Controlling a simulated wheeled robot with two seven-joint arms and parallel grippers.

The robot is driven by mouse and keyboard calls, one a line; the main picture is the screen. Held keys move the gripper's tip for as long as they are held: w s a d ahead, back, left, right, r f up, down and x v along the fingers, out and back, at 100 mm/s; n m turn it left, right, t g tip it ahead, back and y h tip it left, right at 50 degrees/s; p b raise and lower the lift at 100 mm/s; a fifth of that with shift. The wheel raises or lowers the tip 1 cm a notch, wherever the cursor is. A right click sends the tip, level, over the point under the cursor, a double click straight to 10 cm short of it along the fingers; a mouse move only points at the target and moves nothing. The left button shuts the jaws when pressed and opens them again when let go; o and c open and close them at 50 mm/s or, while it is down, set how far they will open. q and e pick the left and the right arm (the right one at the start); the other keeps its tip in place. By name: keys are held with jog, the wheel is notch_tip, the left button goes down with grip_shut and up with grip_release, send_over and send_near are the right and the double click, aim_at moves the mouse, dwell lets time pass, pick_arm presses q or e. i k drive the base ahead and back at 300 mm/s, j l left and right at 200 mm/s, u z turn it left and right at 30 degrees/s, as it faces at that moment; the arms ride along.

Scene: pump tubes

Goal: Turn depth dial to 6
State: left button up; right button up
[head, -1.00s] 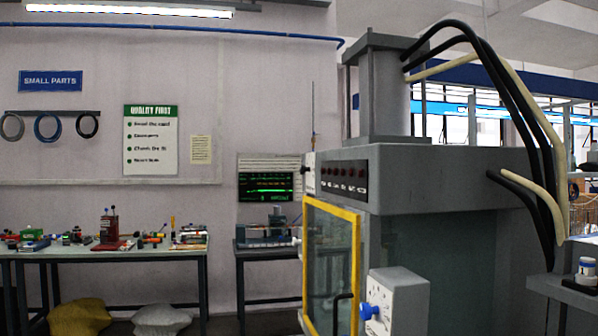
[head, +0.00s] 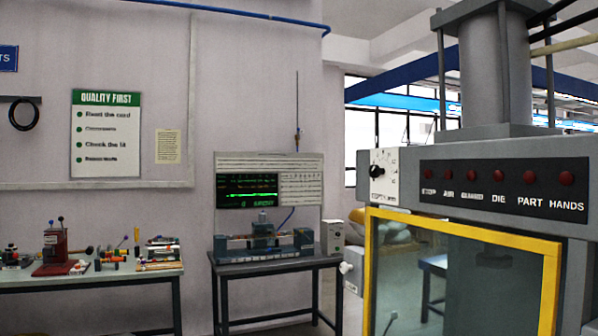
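A black round dial (head: 378,171) sits on a white plate with small marks around it, at the upper left corner of the grey press (head: 500,152). The lettering under it and its marks are too small to read, so I cannot tell its setting or whether it is the depth dial. Neither of my grippers shows in the head view.
The press has a yellow-framed glass door (head: 466,235), which looks shut, and a dark panel of red lamps (head: 505,187). A table with a test bench (head: 262,240) and a workbench (head: 95,277) stand along the wall behind.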

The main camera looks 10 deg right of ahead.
aim_at(375, 171)
jog(key=i+j, duration=0.7)
jog(key=j, duration=0.25)
jog(key=i+j, duration=0.35)
jog(key=j+z, duration=0.1)
jog(key=z, duration=2.45)
